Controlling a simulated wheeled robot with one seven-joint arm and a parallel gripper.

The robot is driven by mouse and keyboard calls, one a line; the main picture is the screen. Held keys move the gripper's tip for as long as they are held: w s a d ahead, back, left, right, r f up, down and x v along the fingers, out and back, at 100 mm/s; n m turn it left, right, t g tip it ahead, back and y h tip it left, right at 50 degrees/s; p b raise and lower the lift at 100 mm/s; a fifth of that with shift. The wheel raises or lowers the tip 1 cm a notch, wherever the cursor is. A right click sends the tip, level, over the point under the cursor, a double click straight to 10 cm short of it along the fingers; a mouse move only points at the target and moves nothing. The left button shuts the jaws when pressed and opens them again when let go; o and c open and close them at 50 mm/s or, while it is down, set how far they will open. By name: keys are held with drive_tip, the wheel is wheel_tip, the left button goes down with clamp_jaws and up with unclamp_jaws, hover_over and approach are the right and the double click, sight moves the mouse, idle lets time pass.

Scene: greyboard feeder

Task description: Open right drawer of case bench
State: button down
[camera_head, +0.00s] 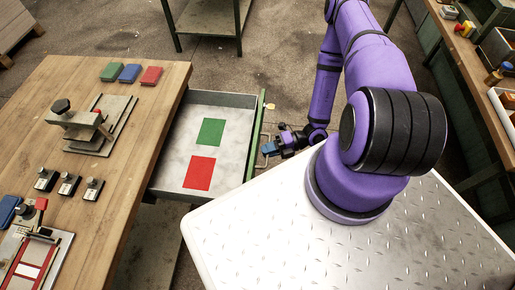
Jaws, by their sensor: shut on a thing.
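The case bench (150,130) is a wooden-topped bench at the left. Its drawer (188,135) stands pulled well out on the bench's right side, a grey tray with a green front (257,135). A green rectangle (211,132) and a red rectangle (199,173) lie flat on its floor. My gripper (269,149) is at the outer face of the green front and is shut on the drawer handle. The handle itself is mostly hidden by the gripper and is too small to make out clearly.
My silver base deck (350,240) is close to the drawer's near corner. A clamp fixture (85,125) and several small blocks stand on the bench top. A grey table (210,18) stands behind, and another bench (480,60) is at the right.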

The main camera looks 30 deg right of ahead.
drive_tip(key=shift+s+d, duration=0.15)
drive_tip(key=shift+d, duration=0.1)
drive_tip(key=c, duration=1.2)
unclamp_jaws()
drive_tip(key=shift+d, duration=0.1)
drive_tip(key=v, duration=1)
drive_tip(key=shift+s+d, duration=0.1)
drive_tip(key=shift+d, duration=0.2)
drive_tip(key=shift+r, duration=0.1)
